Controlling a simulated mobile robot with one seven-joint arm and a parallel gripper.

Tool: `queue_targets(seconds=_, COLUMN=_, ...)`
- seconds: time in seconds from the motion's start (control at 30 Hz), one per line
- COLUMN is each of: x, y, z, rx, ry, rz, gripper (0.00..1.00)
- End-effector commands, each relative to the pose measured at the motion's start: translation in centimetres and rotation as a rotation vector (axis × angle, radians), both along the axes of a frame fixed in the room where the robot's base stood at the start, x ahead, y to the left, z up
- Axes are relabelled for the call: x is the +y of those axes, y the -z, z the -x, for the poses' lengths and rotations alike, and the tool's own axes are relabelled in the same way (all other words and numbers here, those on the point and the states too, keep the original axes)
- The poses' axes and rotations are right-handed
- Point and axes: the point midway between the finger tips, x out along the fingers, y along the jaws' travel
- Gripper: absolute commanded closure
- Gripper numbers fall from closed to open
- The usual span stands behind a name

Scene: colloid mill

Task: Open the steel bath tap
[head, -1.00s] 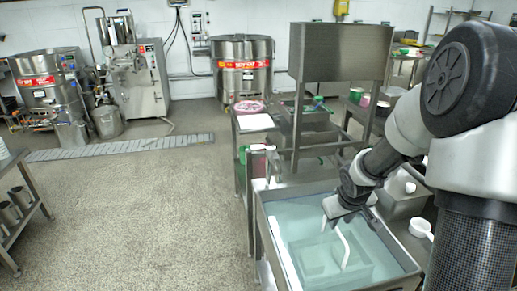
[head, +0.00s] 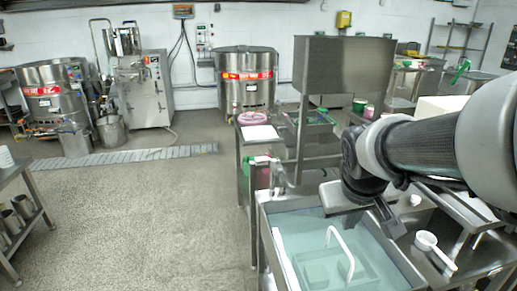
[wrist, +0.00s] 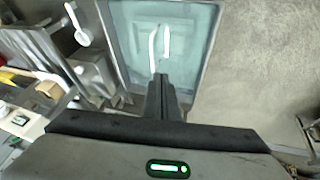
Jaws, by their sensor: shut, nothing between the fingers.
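A steel bath (head: 264,232) holds pale blue-green liquid, with a white looped handle (head: 341,250) rising from a frame under the surface. A small grey upright fitting (head: 278,178) stands at the bath's back left corner; it may be the steel tap, but it is too small to tell its handle or setting. My gripper (head: 388,222) is shut and empty, above the bath's right side and apart from the fitting. In the wrist view my shut fingers (wrist: 163,88) point toward the bath (wrist: 112,45), beside the white handle (wrist: 152,45). No tap shows clearly there.
A white scoop (head: 432,246) lies on the steel counter right of the bath. A raised steel tank (head: 343,68) stands behind the bath. A side table with a white sheet (head: 259,133) is at the back left.

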Motion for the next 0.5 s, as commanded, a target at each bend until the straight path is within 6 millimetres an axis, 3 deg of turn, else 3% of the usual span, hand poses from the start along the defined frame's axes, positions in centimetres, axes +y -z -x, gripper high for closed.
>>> queue_targets(seconds=0.03, x=1.0, y=-1.5, z=1.8, rx=-0.019, ry=0.004, rz=-0.022, gripper=1.00)
queue_targets(seconds=0.1, x=1.6, y=-6.9, z=3.3, rx=-0.022, ry=0.013, rz=-0.043, gripper=1.00)
queue_targets(seconds=0.3, x=3.5, y=-15.9, z=7.7, rx=-0.041, ry=0.028, rz=-0.111, gripper=1.00)
queue_targets(seconds=0.4, x=4.3, y=-19.3, z=9.6, rx=-0.047, ry=0.030, rz=-0.146, gripper=1.00)
queue_targets(seconds=0.5, x=5.0, y=-21.5, z=11.0, rx=-0.050, ry=0.028, rz=-0.174, gripper=1.00)
